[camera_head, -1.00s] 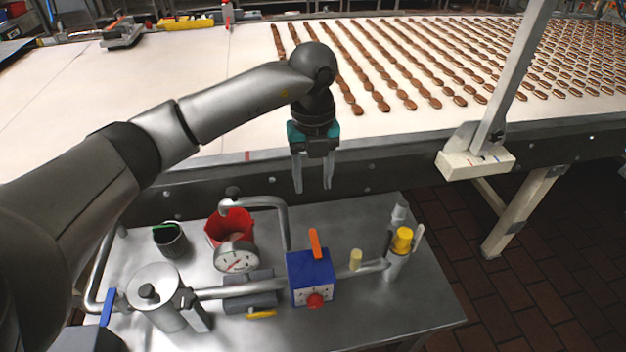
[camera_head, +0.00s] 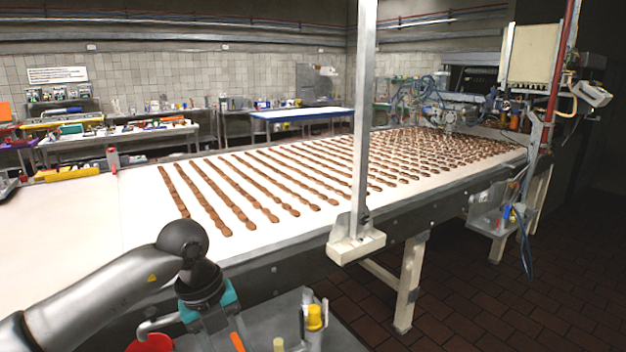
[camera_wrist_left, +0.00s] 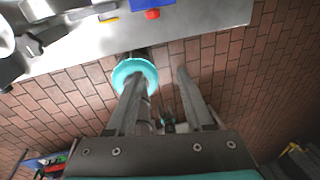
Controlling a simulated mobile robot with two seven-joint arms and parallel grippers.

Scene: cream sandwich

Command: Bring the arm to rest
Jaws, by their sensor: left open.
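My left arm comes in from the lower left in the head view. Its left gripper (camera_head: 210,322) points down over the metal side table (camera_head: 262,312), with its fingertips not clearly visible. My right gripper is in neither view.
The side table carries a red container (camera_head: 150,343), a yellow-topped fitting (camera_head: 314,318) and an orange lever (camera_head: 237,341). Behind it runs a white conveyor (camera_head: 135,215) with rows of brown biscuits (camera_head: 250,190). A pale post (camera_head: 363,120) stands at its near edge.

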